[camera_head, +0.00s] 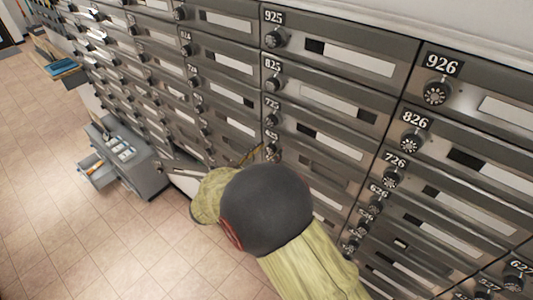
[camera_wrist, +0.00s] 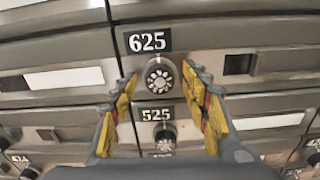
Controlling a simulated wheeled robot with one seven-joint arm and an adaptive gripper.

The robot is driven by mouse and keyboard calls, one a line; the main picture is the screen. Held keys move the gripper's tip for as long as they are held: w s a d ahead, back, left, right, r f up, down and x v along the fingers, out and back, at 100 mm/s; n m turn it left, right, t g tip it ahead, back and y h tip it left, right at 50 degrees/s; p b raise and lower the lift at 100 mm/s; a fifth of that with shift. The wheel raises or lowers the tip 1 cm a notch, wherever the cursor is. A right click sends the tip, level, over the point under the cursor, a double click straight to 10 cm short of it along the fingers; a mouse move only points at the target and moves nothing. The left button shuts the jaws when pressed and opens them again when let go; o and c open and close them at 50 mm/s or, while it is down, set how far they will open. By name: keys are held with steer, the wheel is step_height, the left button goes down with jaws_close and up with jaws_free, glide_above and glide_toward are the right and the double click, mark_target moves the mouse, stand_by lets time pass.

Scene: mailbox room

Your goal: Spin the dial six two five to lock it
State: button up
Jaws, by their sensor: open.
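The 625 dial (camera_wrist: 160,77) is a round dark knob with a pale marked face, just below its black 625 label (camera_wrist: 150,40) in the wrist view. My gripper (camera_wrist: 160,74) is open, with one yellow-and-grey finger on each side of the dial. Small gaps seem to show beside the knob; I cannot tell whether either finger touches it. In the head view the 625 dial (camera_head: 272,153) shows just above my arm, which hides most of my gripper.
The 525 dial (camera_wrist: 159,135) sits directly below, between my fingers. Other mailboxes, such as 725 (camera_head: 271,105) and 626 (camera_head: 376,190), surround it. A grey cabinet (camera_head: 140,175) with an open drawer (camera_head: 98,172) stands left on the tiled floor. Free floor lies at lower left.

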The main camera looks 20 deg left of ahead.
steer(key=shift+c, duration=1.1)
steer(key=c, duration=0.9)
steer(key=shift+f+m+b, duration=0.1)
steer(key=shift+m+b, duration=0.2)
steer(key=shift+b, duration=0.25)
steer(key=m+b, duration=0.8)
steer(key=m, duration=0.3)
steer(key=m+b, duration=0.9)
steer(key=m, duration=0.3)
steer(key=m+b, duration=0.9)
steer(key=m, duration=0.2)
steer(key=shift+f, duration=0.3)
